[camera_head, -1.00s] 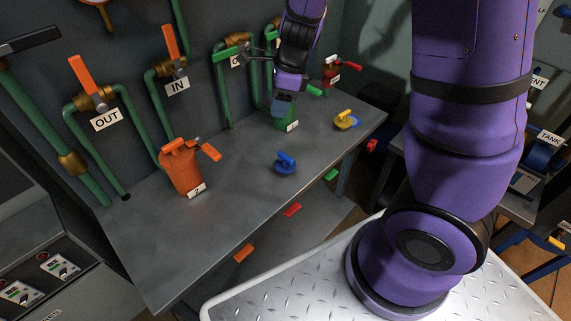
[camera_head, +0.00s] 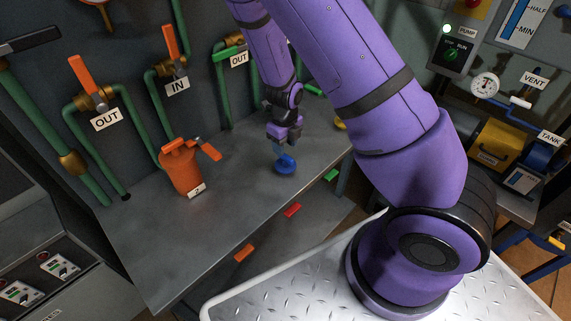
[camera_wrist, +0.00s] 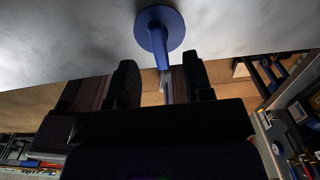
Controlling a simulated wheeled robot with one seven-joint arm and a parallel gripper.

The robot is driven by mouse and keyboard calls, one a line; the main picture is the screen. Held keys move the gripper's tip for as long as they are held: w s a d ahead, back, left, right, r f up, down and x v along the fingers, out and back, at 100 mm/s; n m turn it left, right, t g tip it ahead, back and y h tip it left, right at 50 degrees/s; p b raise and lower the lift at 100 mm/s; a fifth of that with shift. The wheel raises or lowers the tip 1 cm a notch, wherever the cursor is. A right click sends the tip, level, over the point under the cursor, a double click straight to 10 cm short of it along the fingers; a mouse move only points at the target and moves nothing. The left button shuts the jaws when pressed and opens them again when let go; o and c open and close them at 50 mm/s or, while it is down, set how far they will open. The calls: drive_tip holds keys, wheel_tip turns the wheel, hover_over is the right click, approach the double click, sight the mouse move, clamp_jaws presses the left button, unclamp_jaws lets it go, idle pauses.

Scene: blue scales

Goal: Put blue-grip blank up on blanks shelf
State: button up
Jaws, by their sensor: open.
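The blue-grip blank (camera_head: 286,164) is a round blue disc with an upright grip, on the grey bench top (camera_head: 235,195) right of the orange canister. My gripper (camera_head: 281,146) is just above and behind it, pointing down. In the wrist view the blue-grip blank (camera_wrist: 158,28) shows its disc at the top centre, with its grip reaching down toward my open fingers (camera_wrist: 160,85). Whether the fingers touch the grip I cannot tell. I cannot pick out a labelled blanks shelf; a lower shelf (camera_head: 310,222) shows under the bench.
An orange canister (camera_head: 183,170) with a lever stands to the left. Green pipes with orange levers (camera_head: 84,74) line the wall behind. A yellow-grip piece (camera_head: 340,125) is partly hidden behind my arm.

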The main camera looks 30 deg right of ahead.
sight(286, 155)
drive_tip(key=shift+s+f, duration=0.2)
drive_tip(key=shift+f, duration=3)
clamp_jaws()
